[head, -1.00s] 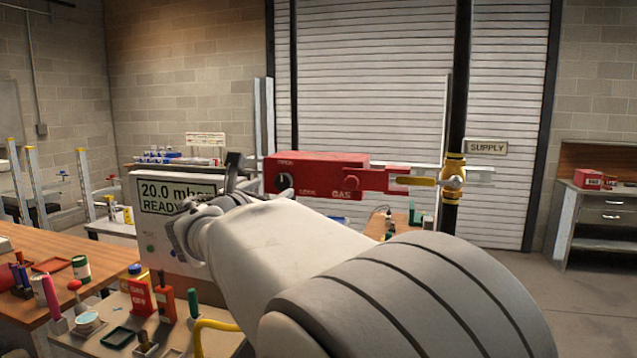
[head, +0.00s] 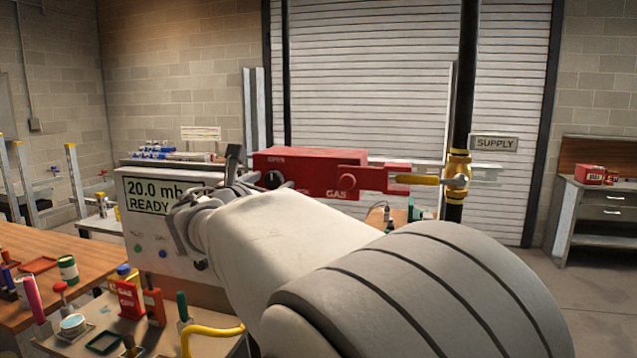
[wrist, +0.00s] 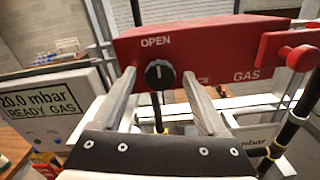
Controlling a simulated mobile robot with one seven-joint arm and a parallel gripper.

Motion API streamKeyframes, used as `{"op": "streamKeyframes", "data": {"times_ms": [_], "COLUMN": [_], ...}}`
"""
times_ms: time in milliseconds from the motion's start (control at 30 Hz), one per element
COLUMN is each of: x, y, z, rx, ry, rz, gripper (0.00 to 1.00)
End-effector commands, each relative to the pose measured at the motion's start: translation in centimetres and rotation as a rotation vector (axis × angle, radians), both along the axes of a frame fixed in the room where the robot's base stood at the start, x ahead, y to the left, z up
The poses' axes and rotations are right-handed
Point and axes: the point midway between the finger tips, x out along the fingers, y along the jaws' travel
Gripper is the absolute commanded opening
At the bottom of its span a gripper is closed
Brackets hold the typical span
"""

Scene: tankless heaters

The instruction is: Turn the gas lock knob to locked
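The red gas lock box (head: 310,165), marked GAS, is ahead of my arm; it also shows in the wrist view (wrist: 215,48). Its round black knob (wrist: 160,74) is below the word OPEN, with its white mark pointing roughly up. The lock lettering at lower right is partly covered by a finger. My gripper (wrist: 158,75) is open, with one finger on each side of the knob in the wrist view. I see no clear contact. In the head view the knob (head: 272,180) is partly hidden by my gripper (head: 252,176).
A grey unit (head: 150,230) reading 20.0 mbar READY GAS stands left of the box. A yellow valve handle (head: 415,180) joins a dark pipe at right, beside a SUPPLY sign (head: 495,144). A bench (head: 90,345) with tools is below left.

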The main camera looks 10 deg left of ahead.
Motion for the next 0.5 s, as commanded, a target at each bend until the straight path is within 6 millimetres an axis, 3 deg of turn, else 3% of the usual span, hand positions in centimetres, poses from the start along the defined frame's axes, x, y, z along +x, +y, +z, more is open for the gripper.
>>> {"op": "streamKeyframes", "data": {"times_ms": [67,400,500], "x": [0.0,0.01,0.01], "y": [-0.01,-0.01,-0.01], "z": [0.01,0.01,0.01], "rx": [0.0,0.0,0.0], "ry": [0.0,0.0,0.0], "rz": [0.0,0.0,0.0], "gripper": [0.6,0.0,0.0]}}
